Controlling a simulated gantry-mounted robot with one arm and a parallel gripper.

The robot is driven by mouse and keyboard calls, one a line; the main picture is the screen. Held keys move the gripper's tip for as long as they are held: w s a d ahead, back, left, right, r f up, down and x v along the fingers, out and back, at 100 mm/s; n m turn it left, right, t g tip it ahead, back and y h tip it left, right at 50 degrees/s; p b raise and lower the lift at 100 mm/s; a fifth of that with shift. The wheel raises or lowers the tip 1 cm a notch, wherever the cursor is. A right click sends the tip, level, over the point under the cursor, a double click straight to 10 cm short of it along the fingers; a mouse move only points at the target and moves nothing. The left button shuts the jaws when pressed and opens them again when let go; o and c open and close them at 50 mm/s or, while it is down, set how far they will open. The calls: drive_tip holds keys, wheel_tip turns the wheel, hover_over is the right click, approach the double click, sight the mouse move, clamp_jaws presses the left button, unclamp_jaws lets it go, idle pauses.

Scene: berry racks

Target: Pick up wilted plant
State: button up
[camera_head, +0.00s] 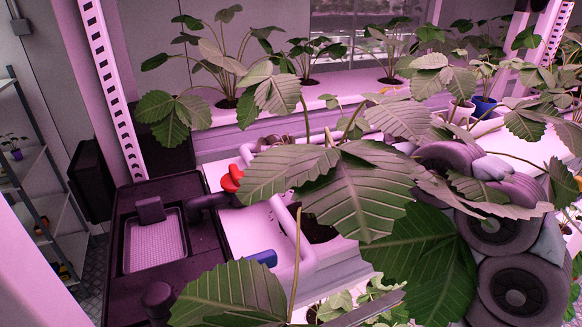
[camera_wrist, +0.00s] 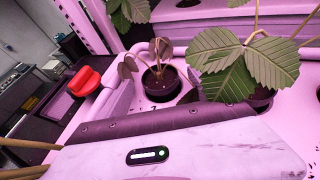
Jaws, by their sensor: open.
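The wilted plant shows in the wrist view as a small dark pot (camera_wrist: 162,84) with thin stems and drooping, brownish leaves (camera_wrist: 128,67). It sits in a round opening of a pale rack channel. In the head view only a bit of brownish foliage (camera_head: 277,140) shows there, mostly covered by large green leaves. At the lower left of the wrist view, two tan prongs (camera_wrist: 55,158) that look like my gripper's fingers are apart with nothing between them. They are nearer the camera than the plant and to its lower left.
A healthy plant (camera_wrist: 228,62) stands close to the right of the wilted one. A red object (camera_wrist: 85,81) is to its left. A pale panel with a lit display (camera_wrist: 150,155) fills the foreground. In the head view, a dark tray (camera_head: 155,241) lies at left, and broad leaves (camera_head: 352,190) crowd the centre.

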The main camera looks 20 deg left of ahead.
drive_tip(key=shift+w+a+f, duration=0.1)
drive_tip(key=shift+a+f, duration=0.05)
drive_tip(key=shift+a, duration=0.1)
drive_tip(key=shift+c, duration=0.4)
drive_tip(key=c, duration=1.4)
drive_tip(key=shift+c, duration=0.2)
